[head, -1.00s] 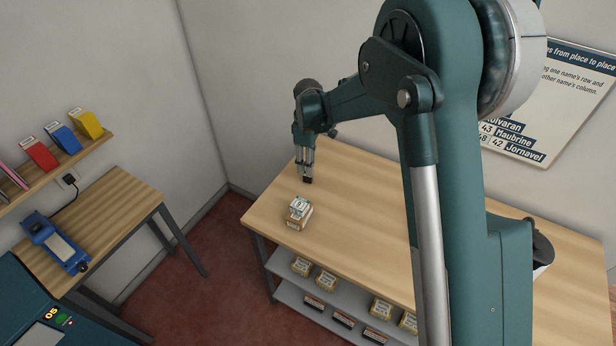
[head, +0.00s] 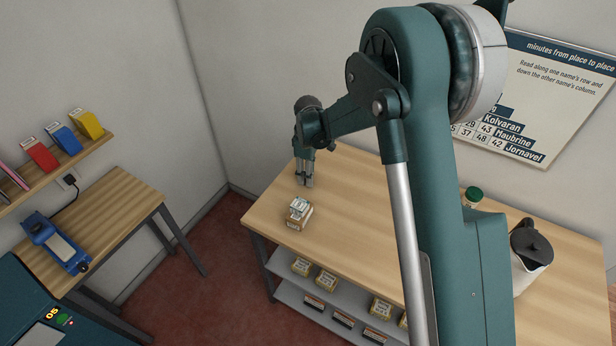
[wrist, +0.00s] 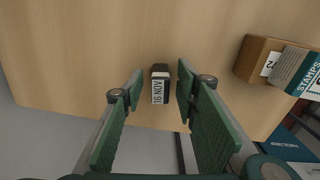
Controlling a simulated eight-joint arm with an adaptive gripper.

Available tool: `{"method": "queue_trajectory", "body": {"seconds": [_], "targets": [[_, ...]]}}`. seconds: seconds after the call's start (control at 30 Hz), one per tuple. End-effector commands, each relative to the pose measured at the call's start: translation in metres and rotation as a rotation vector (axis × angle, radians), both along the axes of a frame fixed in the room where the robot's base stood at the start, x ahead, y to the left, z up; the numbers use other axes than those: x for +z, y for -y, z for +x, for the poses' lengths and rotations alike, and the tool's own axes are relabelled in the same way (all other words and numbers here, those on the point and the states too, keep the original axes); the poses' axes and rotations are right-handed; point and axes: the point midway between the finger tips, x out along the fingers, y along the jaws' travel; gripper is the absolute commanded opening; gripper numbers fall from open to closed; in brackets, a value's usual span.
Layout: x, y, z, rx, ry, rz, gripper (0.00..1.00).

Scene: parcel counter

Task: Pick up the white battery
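My gripper (head: 305,178) is low over the far left part of the wooden counter (head: 355,205). In the wrist view my gripper (wrist: 160,82) is open, its two green fingers apart. Between and just beyond the fingertips is a small dark block with a white label reading "16 NOV" (wrist: 159,90), with a gap on each side. I cannot tell how far the fingertips are above the counter. I see nothing that I can make out as a white battery.
A brown box (wrist: 257,57) with a stamps box (wrist: 299,72) on it is right of the fingers in the wrist view. A dark-lidded jug (head: 528,262) and a green-lidded container (head: 473,195) stand at the counter's right. The counter's edge is close by.

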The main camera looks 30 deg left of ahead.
Motion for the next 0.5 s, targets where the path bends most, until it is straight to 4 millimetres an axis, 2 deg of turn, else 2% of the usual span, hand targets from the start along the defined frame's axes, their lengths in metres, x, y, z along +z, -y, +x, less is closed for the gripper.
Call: {"method": "queue_trajectory", "body": {"seconds": [0.17,0.5], "targets": [[-0.0079,0.0002,-0.0001,0.0,0.0,0.0,0.3],[-0.0083,0.0002,-0.0001,0.0,0.0,0.0,0.3]]}}
